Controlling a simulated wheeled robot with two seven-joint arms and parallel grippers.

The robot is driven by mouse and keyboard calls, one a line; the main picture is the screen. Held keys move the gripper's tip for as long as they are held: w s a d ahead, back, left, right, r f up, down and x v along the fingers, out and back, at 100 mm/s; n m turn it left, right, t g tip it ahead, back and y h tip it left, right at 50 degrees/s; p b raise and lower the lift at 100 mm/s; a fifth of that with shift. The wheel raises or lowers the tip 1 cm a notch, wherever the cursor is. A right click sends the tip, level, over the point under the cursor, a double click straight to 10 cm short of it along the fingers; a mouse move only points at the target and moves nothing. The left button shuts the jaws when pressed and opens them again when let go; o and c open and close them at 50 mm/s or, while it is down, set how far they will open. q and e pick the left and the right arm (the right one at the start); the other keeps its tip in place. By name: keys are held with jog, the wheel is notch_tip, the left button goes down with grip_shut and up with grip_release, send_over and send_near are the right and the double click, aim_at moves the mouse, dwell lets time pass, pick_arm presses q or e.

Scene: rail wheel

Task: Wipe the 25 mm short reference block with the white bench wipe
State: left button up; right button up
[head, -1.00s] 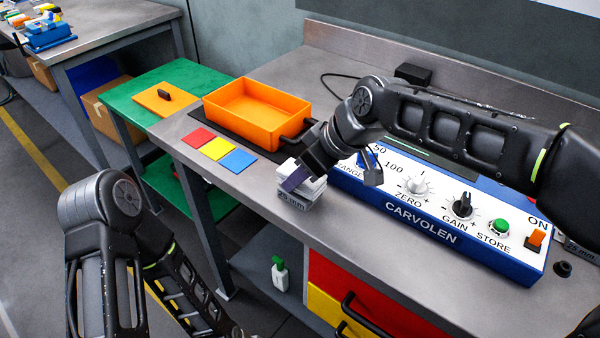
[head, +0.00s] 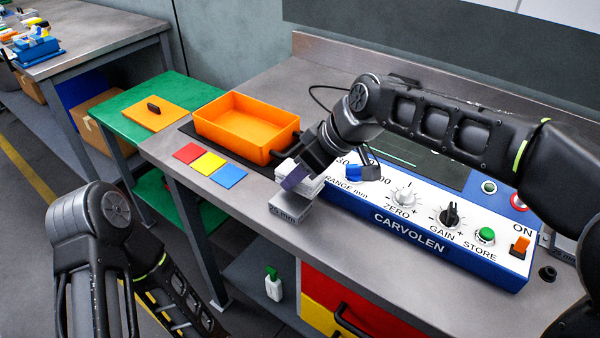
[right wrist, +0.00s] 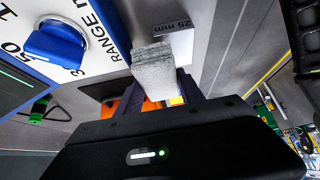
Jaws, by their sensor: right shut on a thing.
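The short reference block (head: 289,209) is a grey block marked 25 mm, lying on the steel bench in front of the blue instrument. My right gripper (head: 297,178) is shut on the white bench wipe (head: 311,187), a pale folded pad at the block's upper end. In the right wrist view the wipe (right wrist: 153,72) hangs between the fingers and overlaps part of the block (right wrist: 180,42). I cannot tell whether they press together. My left arm is at lower left, and its gripper is out of view.
The CARVOLEN instrument (head: 420,232) stands close to the right of the block. An orange tray (head: 243,152) on a dark mat and red, yellow and blue (head: 229,176) tiles lie to the left. The bench front edge is near the block.

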jog(key=shift+r+p, duration=1.05)
jog(key=shift+r, duration=0.85)
jog(key=shift+r+p, duration=1.15)
jog(key=shift+r, duration=0.4)
jog(key=shift+f, duration=0.1)
